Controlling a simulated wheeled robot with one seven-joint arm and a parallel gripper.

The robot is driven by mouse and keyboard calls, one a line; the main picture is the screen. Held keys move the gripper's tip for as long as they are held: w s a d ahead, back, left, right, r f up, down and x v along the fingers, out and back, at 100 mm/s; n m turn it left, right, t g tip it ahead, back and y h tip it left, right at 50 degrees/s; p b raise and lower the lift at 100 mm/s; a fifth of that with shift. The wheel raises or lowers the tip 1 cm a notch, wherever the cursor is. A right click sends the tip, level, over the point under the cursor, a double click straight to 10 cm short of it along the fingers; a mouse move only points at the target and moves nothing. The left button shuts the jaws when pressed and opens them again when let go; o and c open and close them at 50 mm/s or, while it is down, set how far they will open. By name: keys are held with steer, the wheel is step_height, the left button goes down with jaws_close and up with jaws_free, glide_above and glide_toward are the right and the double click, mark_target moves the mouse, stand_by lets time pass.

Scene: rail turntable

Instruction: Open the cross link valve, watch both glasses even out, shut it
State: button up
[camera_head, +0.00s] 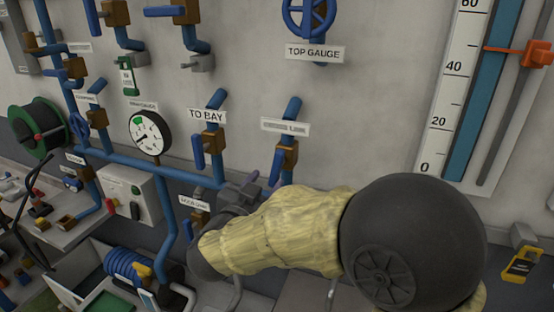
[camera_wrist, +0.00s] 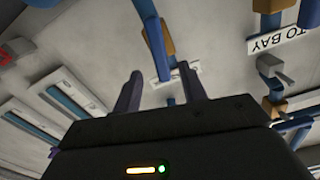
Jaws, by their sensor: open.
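The cross link valve has a brown body (camera_head: 288,151) and a blue lever (camera_head: 277,166) pointing down beside its pipe, under a blurred white label (camera_head: 285,126). My gripper (camera_head: 262,186) is just below it, open and empty. In the wrist view the gripper (camera_wrist: 160,76) points at the valve's brown body (camera_wrist: 162,38), and the blue lever (camera_wrist: 154,42) lies beyond and between the fingertips. I cannot tell if they touch. One tall glass (camera_head: 488,90) with a blue column and scale stands at the right. Two glasses (camera_wrist: 72,101) (camera_wrist: 30,127) show in the wrist view, levels unclear.
The TO BAY valve (camera_head: 216,138) is just left of the cross link valve. A round dial gauge (camera_head: 150,132), blue pipes and a green-rimmed reel (camera_head: 36,131) are farther left. An orange marker (camera_head: 534,54) sits beside the glass. My arm hides the lower middle wall.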

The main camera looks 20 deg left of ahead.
mark_target(275, 170)
steer(key=w+p, duration=0.1)
steer(key=w, duration=0.1)
steer(key=w+p, duration=0.1)
steer(key=w, duration=0.2)
steer(key=w+p, duration=0.1)
steer(key=w, duration=0.1)
steer(key=shift+w+d, duration=0.3)
steer(key=shift+w, duration=0.05)
jaws_close()
